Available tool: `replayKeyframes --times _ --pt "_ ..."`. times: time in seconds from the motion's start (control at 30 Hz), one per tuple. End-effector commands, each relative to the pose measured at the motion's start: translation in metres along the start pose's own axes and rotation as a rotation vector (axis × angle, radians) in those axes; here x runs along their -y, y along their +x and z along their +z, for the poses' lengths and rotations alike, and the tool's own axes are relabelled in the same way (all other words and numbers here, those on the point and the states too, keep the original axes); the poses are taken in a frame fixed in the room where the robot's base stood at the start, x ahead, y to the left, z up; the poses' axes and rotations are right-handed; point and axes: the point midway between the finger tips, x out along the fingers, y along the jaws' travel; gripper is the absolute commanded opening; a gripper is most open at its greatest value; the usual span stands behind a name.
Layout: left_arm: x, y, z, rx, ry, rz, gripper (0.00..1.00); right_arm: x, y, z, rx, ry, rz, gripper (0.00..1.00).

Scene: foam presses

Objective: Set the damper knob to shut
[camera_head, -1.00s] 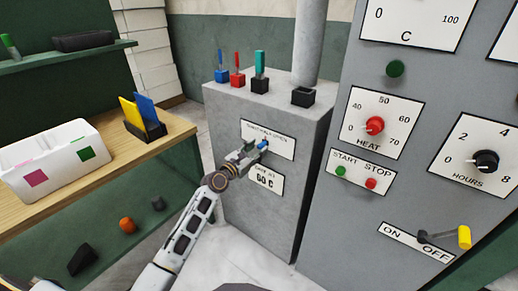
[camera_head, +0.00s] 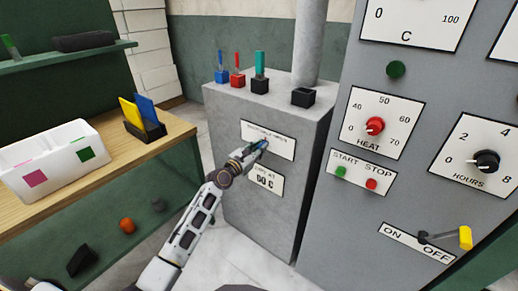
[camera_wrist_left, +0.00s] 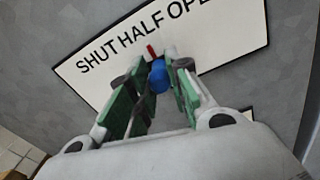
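The damper knob is blue with a red pointer; it shows in the left wrist view (camera_wrist_left: 158,76) on a white plate (camera_wrist_left: 215,40) marked SHUT, HALF and OPEN. The pointer is directed roughly at HALF. In the head view this plate (camera_head: 283,142) is on the front of a grey cabinet. My left gripper (camera_head: 256,147) is at the knob, with its green-padded fingers on both sides of it in the wrist view (camera_wrist_left: 162,84). The fingers look apart, with narrow gaps beside the knob; contact is not clear. My right gripper is not in view.
A lower plate (camera_head: 266,181) is partly behind my left gripper. A grey panel (camera_head: 340,220) with HEAT and HOURS dials and an ON/OFF lever (camera_head: 464,238) stands at the right. A wooden bench (camera_head: 100,165) with a white box (camera_head: 52,160) is at the left.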

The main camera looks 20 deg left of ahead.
Motion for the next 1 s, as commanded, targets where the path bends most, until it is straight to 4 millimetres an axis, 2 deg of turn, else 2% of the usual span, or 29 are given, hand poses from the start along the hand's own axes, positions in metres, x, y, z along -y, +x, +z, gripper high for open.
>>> replayKeyframes --times 0.23,0.47,0.63,1.0 --pt "0.0 0.0 0.0 0.0 -0.001 0.0 0.0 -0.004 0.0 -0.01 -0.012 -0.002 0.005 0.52" --pt "-0.006 0.0 -0.001 0.001 -0.001 0.001 0.0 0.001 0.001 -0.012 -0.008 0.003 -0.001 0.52" --pt "-0.023 0.0 -0.005 0.0 -0.001 0.002 0.0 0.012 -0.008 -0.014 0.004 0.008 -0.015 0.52" --pt "-0.06 0.0 -0.012 0.001 0.001 0.002 0.0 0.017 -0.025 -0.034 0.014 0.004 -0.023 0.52"
